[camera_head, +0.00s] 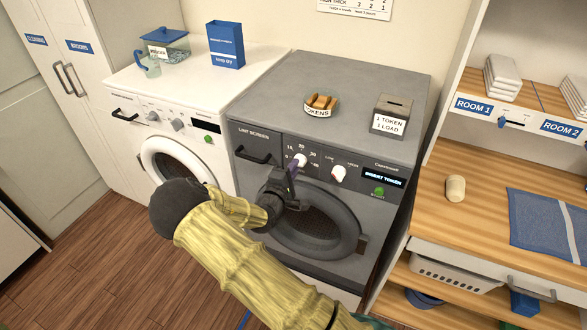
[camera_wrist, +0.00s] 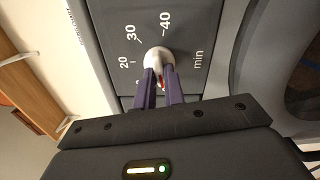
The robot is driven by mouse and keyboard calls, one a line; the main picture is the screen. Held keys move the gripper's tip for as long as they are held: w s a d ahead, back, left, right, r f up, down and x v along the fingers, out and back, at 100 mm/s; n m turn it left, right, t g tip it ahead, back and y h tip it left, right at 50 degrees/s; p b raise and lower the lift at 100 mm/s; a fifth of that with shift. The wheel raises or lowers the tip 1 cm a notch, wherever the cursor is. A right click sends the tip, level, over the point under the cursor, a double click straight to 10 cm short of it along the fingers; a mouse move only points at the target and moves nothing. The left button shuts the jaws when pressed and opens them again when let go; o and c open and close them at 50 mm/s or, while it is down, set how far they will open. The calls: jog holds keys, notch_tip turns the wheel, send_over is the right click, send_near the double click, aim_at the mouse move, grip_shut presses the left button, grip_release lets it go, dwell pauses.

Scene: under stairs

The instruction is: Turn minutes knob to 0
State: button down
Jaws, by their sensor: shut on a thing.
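The white minutes knob (camera_head: 299,160) is on the dark grey dryer's control panel, at the left of two knobs. In the wrist view the knob (camera_wrist: 157,56) is ringed by the marks 20, 30, 40 and the word "min". My gripper (camera_head: 293,172) reaches up to the knob from below. In the wrist view my gripper's two purple fingers (camera_wrist: 158,74) are shut on the knob, one on each side. A small red mark shows on the knob between the fingers. The 0 mark is not visible, and which number the knob points at cannot be told.
A second white knob (camera_head: 338,173) sits to the right, then a display (camera_head: 384,179) reading "INSERT TOKEN" and a green button (camera_head: 379,191). A token dish (camera_head: 320,111) and token box (camera_head: 391,124) stand on the dryer (camera_head: 350,75). A white washer (camera_head: 235,82) adjoins at left, wooden shelves at right.

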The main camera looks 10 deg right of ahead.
jog(key=c, duration=1.5)
grip_release()
jog(key=b+v, duration=0.3)
jog(key=v, duration=1.4)
jog(key=shift+s+a+b, duration=0.15)
jog(key=shift+b, duration=0.2)
